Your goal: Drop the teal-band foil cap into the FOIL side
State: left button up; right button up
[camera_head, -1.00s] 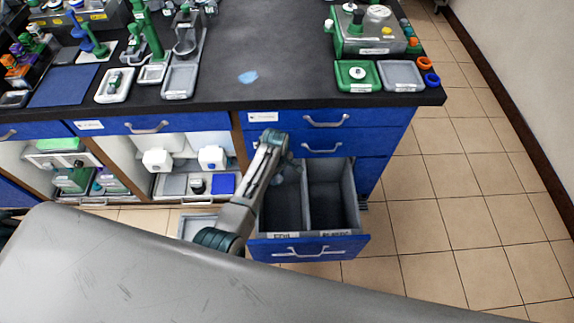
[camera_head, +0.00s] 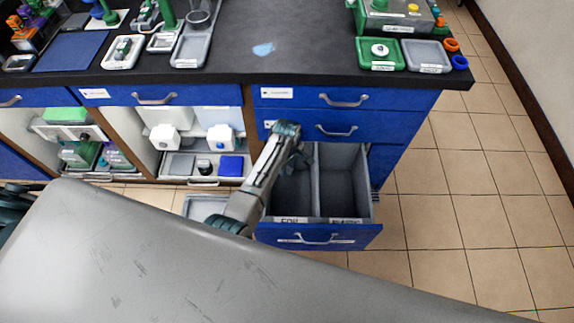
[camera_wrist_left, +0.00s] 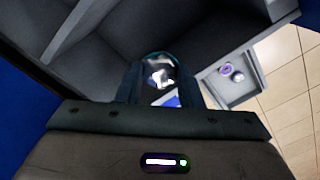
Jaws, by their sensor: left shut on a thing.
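The open drawer (camera_head: 319,238) has two compartments split by a divider. The left compartment, the FOIL side (camera_head: 292,195), carries a FOIL label on its front edge. The right compartment (camera_head: 345,190) carries another label. My left gripper (camera_head: 301,164) is over the back part of the FOIL side, partly hidden by its own wrist. In the left wrist view its fingers are shut on a shiny, rounded foil cap (camera_wrist_left: 160,70) with a dark teal edge, with grey drawer walls around it. The right gripper is not in view.
Shut blue drawers (camera_head: 345,130) and the black bench top (camera_head: 300,60) stand behind and above the open drawer. A shelf with white containers (camera_head: 215,140) is to its left. A grey tray (camera_head: 203,207) lies on the floor left of the drawer. Tiled floor is clear at right.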

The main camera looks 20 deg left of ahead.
aim_at(287, 168)
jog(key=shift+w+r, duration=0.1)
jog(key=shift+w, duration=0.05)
pick_arm(q)
jog(key=o, duration=1)
jog(key=shift+o, duration=0.2)
notch_tip(287, 168, up, 11)
jog(key=shift+f+p, duration=0.15)
jog(key=shift+p, duration=0.25)
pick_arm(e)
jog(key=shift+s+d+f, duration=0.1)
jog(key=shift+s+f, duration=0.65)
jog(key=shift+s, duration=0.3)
